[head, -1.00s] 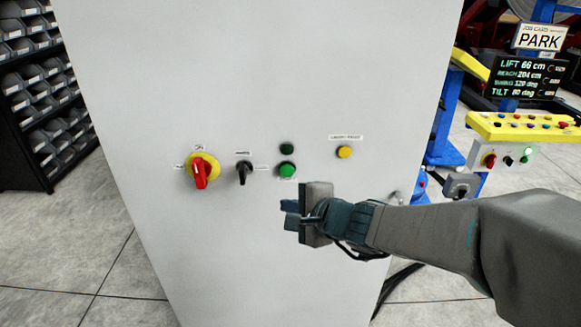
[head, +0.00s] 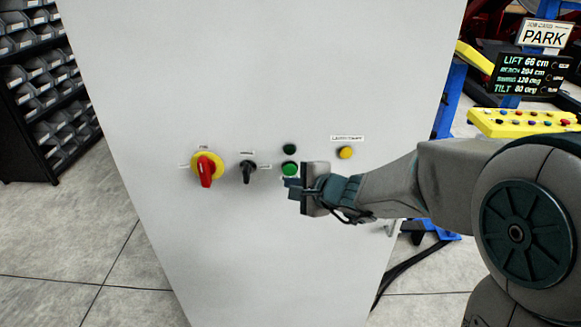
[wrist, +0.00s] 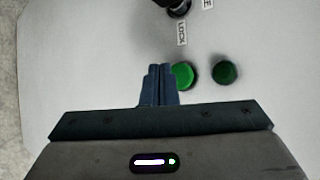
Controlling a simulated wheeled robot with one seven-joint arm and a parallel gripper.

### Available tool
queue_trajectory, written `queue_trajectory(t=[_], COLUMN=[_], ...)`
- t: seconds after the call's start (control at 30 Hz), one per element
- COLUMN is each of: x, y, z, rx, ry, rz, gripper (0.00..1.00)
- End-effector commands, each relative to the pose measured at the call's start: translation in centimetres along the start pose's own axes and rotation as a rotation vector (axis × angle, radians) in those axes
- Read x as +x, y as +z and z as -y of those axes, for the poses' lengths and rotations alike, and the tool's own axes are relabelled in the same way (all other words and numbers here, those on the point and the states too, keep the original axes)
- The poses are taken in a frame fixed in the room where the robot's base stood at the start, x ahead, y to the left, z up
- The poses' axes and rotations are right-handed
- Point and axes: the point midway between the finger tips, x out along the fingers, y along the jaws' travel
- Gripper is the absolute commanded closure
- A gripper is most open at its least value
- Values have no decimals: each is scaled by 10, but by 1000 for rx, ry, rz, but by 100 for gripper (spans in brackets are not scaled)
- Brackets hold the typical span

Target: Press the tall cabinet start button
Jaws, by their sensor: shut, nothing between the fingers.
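The tall cabinet (head: 270,70) is a plain pale grey box facing me. On its front are two green buttons one above the other: a brighter green lower button (head: 289,169) and a darker green upper one (head: 289,149). My gripper (head: 287,188) is shut and empty, its blue fingertips just below the lower button in the head view. In the wrist view the fingertips (wrist: 159,70) overlap the edge of the bright green button (wrist: 184,75), and the dark green one (wrist: 225,72) is clear beside it. I cannot tell whether the fingers touch the button.
Left of the buttons are a red rotary switch on a yellow plate (head: 206,168) and a black selector switch (head: 247,171). A yellow button (head: 345,153) sits to the right, near my arm. Shelves of bins (head: 40,90) stand at left; a yellow control panel (head: 525,122) at right.

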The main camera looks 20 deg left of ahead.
Motion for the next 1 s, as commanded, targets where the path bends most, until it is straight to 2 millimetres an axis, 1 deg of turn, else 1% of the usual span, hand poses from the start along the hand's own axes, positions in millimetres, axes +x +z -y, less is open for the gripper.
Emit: queue_trajectory(t=[0.03,0.2,1.0], x=[4,9,10], y=[-3,-7,-8], z=[1,5,6], rx=[1,0,1], ry=[0,0,1], rz=[-1,0,0], gripper=[100,100,100])
